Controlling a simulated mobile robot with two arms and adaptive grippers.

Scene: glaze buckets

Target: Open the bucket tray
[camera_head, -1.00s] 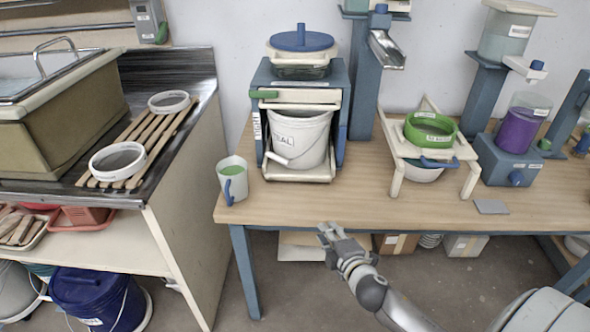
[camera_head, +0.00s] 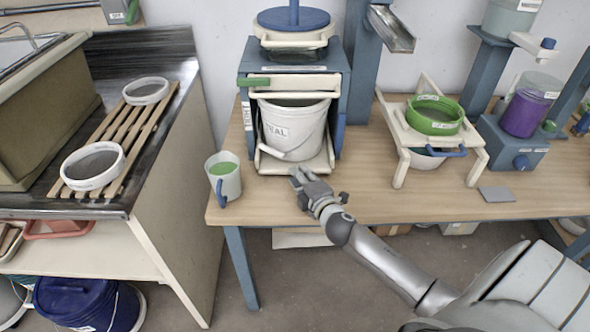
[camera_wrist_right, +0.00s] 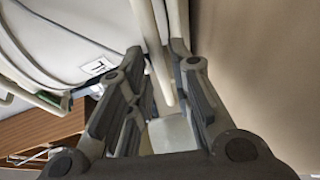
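The bucket tray (camera_head: 322,164) is a cream tray at the base of a blue housing (camera_head: 345,85). The white bucket (camera_wrist_right: 75,45) fills the upper left there. My left gripper is not in view.
A green-filled mug (camera_head: 224,178) with a blue handle stands left of the tray, near the table's (camera_head: 385,205) front edge. A cream stand (camera_head: 400,165) with a green sieve (camera_head: 434,115) is to the right. Bare tabletop lies between them.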

